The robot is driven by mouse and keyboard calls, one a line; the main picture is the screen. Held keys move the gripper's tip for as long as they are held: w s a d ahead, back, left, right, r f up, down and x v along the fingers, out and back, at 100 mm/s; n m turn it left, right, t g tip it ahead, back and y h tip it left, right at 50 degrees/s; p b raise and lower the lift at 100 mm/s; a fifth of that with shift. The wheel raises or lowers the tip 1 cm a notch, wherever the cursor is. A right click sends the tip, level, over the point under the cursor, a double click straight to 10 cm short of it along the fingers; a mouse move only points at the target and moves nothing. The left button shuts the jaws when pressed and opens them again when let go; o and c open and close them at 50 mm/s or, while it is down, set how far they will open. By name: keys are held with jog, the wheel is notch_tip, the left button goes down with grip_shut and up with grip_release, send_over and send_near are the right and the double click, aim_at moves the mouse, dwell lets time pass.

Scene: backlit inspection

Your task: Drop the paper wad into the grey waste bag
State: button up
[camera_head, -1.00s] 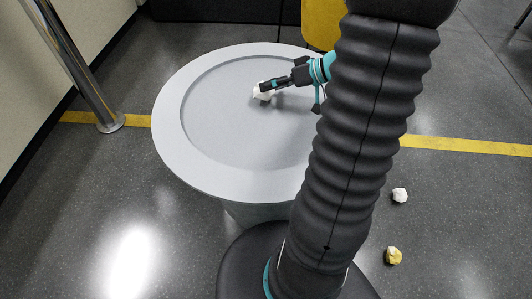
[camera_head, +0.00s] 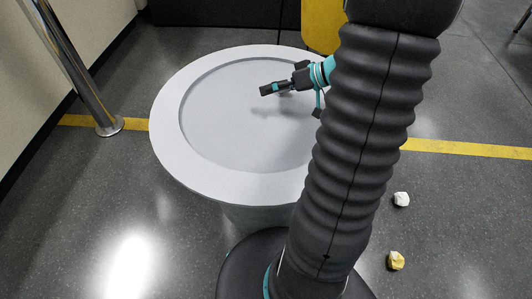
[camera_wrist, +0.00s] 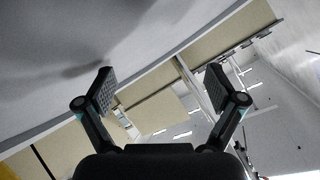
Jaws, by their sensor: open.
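The grey waste bag (camera_head: 168,130) is the wide round grey container left of my arm in the head view, with a broad pale rim around a smooth grey inside. My gripper (camera_head: 265,89) is over its inside, toward the far right part. In the wrist view my gripper (camera_wrist: 158,80) has its two fingers spread wide with nothing between them. The white paper wad that was at the fingertips does not show in either view now. I cannot see where it lies; the bag's inside looks bare apart from a shadow.
A white crumpled wad (camera_head: 401,199) and a yellowish wad (camera_head: 397,261) lie on the floor right of my arm. A shiny metal post (camera_head: 83,75) stands at left by the wall. A yellow object (camera_head: 322,25) is behind the bag. A yellow stripe (camera_head: 465,149) crosses the floor.

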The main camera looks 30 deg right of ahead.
jog(key=v, duration=1.2)
jog(key=shift+f, duration=0.1)
